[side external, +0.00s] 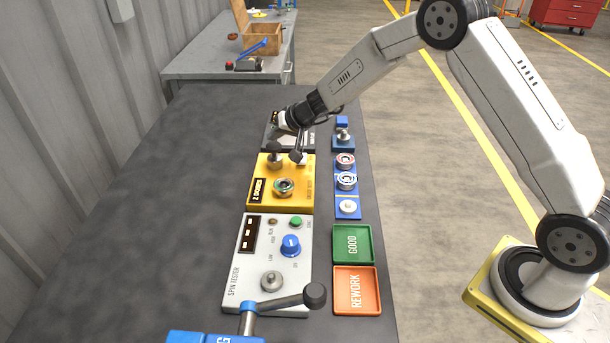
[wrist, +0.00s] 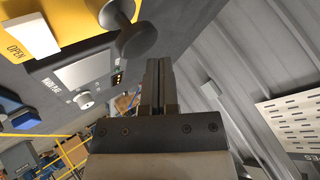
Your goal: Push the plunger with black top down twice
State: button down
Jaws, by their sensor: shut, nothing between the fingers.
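The plunger (side external: 275,158) stands at the far left corner of the yellow box (side external: 307,200) in the side view. In the wrist view the two fingers of my gripper (wrist: 158,62) are together and empty, to the right of and below the plunger top. The fingertips are small and partly unclear in the side view.
A grey spin tester (side external: 262,250) with a blue knob sits nearer the camera. Green (side external: 352,261) and orange (side external: 345,308) trays and a row of blue holders (side external: 347,208) lie along the right. A blue lever tool (side external: 250,318) stands in front. The bench's left side is clear.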

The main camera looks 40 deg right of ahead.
aim_at(278, 148)
jog(key=shift+r, duration=0.15)
jog(key=shift+r, duration=2.35)
jog(key=shift+s, duration=0.1)
jog(key=shift+s, duration=0.3)
jog(key=s+n+g+h, duration=0.1)
jog(key=s+n+g, duration=0.1)
jog(key=s, duration=1.4)
jog(key=s+d+f+n+g+h, duration=0.1)
jog(key=s+g, duration=0.3)
jog(key=s, duration=1.3)
jog(key=shift+s+d+f+n+h, duration=0.15)
jog(key=shift+s+f+n+h, duration=0.1)
jog(key=shift+n+h, duration=0.5)
